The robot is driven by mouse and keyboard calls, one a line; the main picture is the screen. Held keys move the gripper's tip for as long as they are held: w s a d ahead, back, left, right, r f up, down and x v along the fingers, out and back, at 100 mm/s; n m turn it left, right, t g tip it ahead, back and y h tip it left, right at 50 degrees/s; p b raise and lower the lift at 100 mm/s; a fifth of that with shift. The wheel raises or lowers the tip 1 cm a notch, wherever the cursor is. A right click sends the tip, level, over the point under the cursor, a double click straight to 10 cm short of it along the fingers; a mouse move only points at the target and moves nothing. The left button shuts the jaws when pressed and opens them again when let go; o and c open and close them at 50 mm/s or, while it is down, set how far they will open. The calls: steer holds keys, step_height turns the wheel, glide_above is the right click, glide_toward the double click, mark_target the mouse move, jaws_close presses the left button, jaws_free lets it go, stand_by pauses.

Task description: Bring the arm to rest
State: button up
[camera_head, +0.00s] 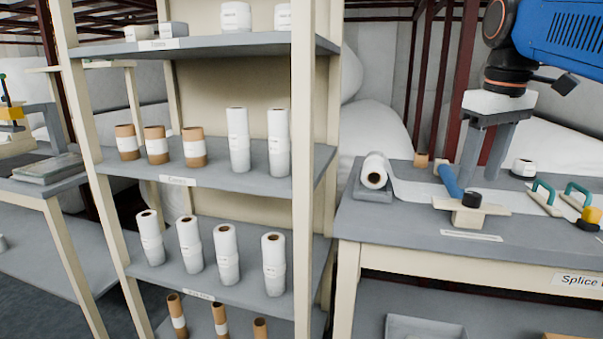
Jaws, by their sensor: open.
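My gripper (479,176) hangs at the right of the head view, below the blue arm (568,38). Its two grey fingers point down, apart, with nothing seen between them. I cannot tell whether the fingers touch the cylinder.
The workbench (390,228) holds a white roll (374,171) with a strip drawn out to the right, and green-handled tools (543,196). A shelf rack (304,180) with white and brown rolls stands at the left. Another table (40,191) is at far left.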

steer(key=s+a+f+m+t, duration=0.1)
steer(key=s+f, duration=0.4)
steer(key=f, duration=0.4)
steer(key=s+a+f+m+t, duration=0.1)
steer(key=s+f, duration=0.3)
steer(key=f, duration=0.6)
steer(key=s+a+f+m+t, duration=0.1)
steer(key=s+f, duration=0.4)
steer(key=f, duration=0.5)
steer(key=shift+s+a+f+m, duration=0.3)
steer(key=shift+a+m, duration=0.2)
steer(key=shift+a, duration=0.4)
steer(key=shift+r, duration=0.1)
